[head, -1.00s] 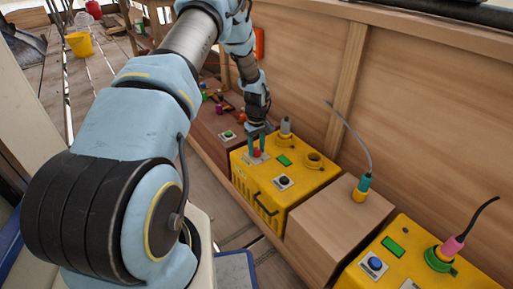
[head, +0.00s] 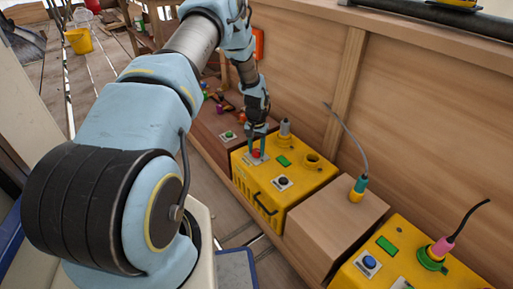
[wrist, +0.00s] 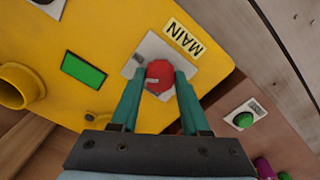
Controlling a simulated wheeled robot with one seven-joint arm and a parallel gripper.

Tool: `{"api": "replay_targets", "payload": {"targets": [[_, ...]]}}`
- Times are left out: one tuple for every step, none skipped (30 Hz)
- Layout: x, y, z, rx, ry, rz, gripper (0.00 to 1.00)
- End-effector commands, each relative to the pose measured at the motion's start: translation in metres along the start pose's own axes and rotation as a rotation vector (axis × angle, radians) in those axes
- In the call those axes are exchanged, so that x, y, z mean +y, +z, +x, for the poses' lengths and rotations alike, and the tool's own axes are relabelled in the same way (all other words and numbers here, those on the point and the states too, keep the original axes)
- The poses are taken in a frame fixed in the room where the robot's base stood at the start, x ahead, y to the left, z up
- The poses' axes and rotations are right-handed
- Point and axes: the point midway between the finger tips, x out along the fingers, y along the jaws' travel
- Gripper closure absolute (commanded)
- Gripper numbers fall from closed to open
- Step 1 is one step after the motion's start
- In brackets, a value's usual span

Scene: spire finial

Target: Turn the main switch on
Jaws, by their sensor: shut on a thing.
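The fingers hide part of the knob's sides.
The yellow box also carries a green panel (wrist: 84,69), a round socket (head: 312,160) and a black button (head: 283,181). A wooden box with a green button (wrist: 243,120) adjoins it. A second yellow box (head: 392,262) stands at lower right. A wooden wall rises behind.

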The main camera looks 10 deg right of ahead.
Motion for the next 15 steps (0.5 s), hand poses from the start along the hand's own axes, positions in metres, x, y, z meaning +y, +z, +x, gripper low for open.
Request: {"api": "replay_targets", "payload": {"targets": [[0.0, 0.0002, -0.0013, 0.0, 0.001, 0.044, 1.0], [0.0, 0.0002, -0.0012, 0.0, 0.001, 0.072, 1.0], [0.0, 0.0003, -0.0011, -0.001, 0.001, 0.109, 1.0], [0.0, 0.0003, -0.001, -0.001, 0.001, 0.137, 1.0], [-0.0001, 0.0003, -0.0009, -0.001, 0.001, 0.165, 1.0], [-0.0002, 0.0002, -0.0009, 0.0, 0.001, 0.201, 1.0], [-0.0002, 0.0002, -0.0009, 0.0, 0.001, 0.227, 1.0], [-0.0002, 0.0002, -0.0009, 0.0, 0.001, 0.253, 1.0], [-0.0003, 0.0001, -0.0009, 0.0, 0.001, 0.286, 1.0], [-0.0004, 0.0, -0.0009, 0.0, 0.0, 0.31, 1.0], [-0.0004, 0.0, -0.0009, 0.0, 0.0, 0.334, 1.0], [-0.0003, -0.0001, -0.0009, 0.0, 0.0, 0.364, 1.0], [-0.0002, -0.0002, -0.0009, 0.0, 0.0, 0.384, 1.0], [-0.0001, -0.0002, -0.0009, 0.0, 0.0, 0.404, 1.0], [0.0, -0.0003, -0.0009, 0.0, 0.001, 0.429, 1.0]]}}
